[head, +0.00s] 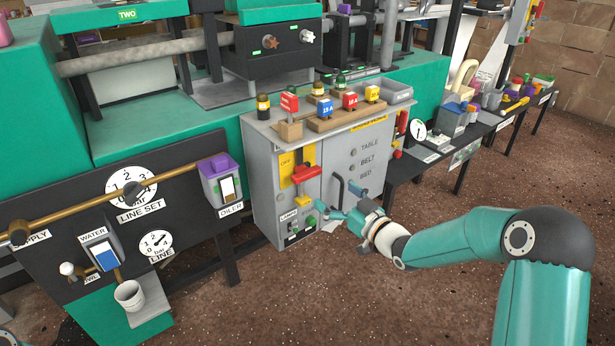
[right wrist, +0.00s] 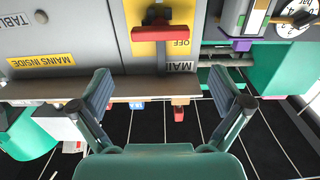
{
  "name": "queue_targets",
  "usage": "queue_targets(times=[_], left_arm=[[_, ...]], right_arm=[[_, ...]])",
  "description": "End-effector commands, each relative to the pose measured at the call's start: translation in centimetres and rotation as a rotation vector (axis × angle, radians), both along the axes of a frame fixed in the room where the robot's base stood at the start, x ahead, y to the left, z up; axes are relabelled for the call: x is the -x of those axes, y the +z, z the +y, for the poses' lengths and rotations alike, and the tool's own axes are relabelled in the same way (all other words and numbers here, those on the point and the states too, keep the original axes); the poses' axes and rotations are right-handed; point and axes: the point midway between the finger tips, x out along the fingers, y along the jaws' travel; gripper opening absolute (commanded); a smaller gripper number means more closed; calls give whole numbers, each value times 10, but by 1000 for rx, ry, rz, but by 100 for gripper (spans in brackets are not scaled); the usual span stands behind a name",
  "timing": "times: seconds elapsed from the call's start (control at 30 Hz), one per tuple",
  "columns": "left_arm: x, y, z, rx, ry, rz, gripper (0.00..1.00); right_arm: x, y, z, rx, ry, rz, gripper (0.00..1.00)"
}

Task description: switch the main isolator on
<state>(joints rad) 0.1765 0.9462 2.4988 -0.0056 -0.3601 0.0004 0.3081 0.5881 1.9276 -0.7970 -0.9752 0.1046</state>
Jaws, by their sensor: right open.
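The main isolator is on the front of the grey cabinet (head: 270,185). Its red handle (head: 305,173) sits in front of a yellow plate (head: 284,160) marked OFF. In the right wrist view, which is upside down, the red handle (right wrist: 158,34) lies crosswise with a dark stem beside the OFF lettering. My right gripper (head: 340,200) is open and empty, just below and right of the handle in the head view. In the right wrist view its fingers (right wrist: 160,92) are spread wide, with the handle beyond them and not between them. My left gripper is not in view.
The cabinet top holds a wooden block (head: 340,115) with several coloured fuse plugs and a grey tray (head: 394,92). A small switch panel (head: 296,230) is below the handle. The oiler (head: 222,180) stands to the left. Open floor lies in front.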

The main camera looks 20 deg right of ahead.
Motion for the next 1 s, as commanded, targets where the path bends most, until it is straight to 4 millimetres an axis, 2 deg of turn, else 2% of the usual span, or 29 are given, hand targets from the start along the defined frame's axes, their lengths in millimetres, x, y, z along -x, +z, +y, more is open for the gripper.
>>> queue_targets(times=[0.03,0.3,0.5,0.7,1.0], left_arm=[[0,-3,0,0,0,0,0],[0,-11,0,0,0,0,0],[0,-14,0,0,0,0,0],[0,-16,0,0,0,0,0],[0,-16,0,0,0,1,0]], right_arm=[[-11,-2,6,1,4,-1,100],[-66,-2,25,0,2,-1,100],[-95,-1,35,1,0,0,100],[-108,-1,39,0,-1,1,100],[-109,-1,40,0,-1,2,100]])
